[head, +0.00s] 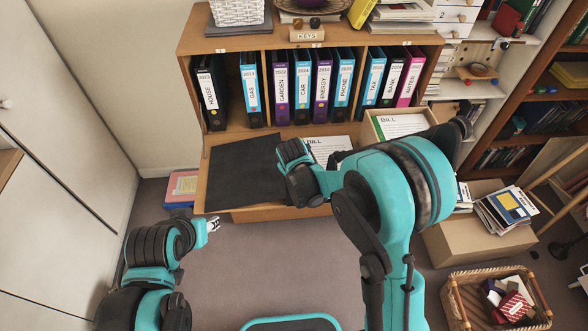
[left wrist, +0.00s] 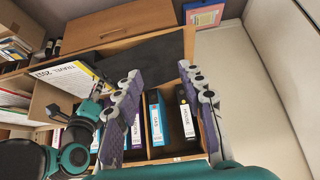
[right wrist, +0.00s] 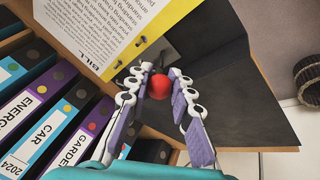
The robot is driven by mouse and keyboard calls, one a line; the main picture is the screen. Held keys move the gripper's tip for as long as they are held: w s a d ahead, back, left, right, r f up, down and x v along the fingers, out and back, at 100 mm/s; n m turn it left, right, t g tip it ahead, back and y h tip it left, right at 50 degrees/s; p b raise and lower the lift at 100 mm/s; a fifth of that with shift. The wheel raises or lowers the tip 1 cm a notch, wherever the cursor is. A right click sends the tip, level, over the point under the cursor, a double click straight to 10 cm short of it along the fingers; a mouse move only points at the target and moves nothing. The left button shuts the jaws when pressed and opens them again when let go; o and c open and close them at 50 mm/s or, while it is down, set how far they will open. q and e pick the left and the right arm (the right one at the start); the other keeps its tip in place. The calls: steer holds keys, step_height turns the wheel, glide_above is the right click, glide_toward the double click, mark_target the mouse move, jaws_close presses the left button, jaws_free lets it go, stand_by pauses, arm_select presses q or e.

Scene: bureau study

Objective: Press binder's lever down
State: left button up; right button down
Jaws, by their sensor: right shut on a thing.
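The binder lies open on the low pull-out surface, its bare black cover (head: 235,172) spread to the left. It also shows in the right wrist view (right wrist: 225,85). A printed sheet headed BILL (head: 332,147) lies on its other side. The lever's round red knob (right wrist: 160,87) sits between the fingers of my right gripper (right wrist: 160,80), which is shut on it. In the head view my right gripper (head: 284,152) is over the binder's middle, and its wrist hides the lever. My left gripper (head: 213,224) is open and empty in front of the drawer edge; its spread fingers show in the left wrist view (left wrist: 160,72).
Labelled binders (head: 302,84) stand in the shelf behind. A tray with another bill sheet (head: 400,124) is right of the open binder. A cardboard box (head: 470,242) with booklets and a wicker basket (head: 462,302) stand at the right. The floor (head: 270,265) in front is clear.

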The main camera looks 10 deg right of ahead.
arm_select(q)
steer(key=shift+f+b, duration=1.35)
steer(key=shift+f, duration=0.35)
arm_select(e)
steer(key=shift+s+f+t, duration=0.7)
steer(key=shift+f+t, duration=0.15)
steer(key=shift+t, duration=0.25)
arm_select(q)
steer(key=shift+c, duration=0.3)
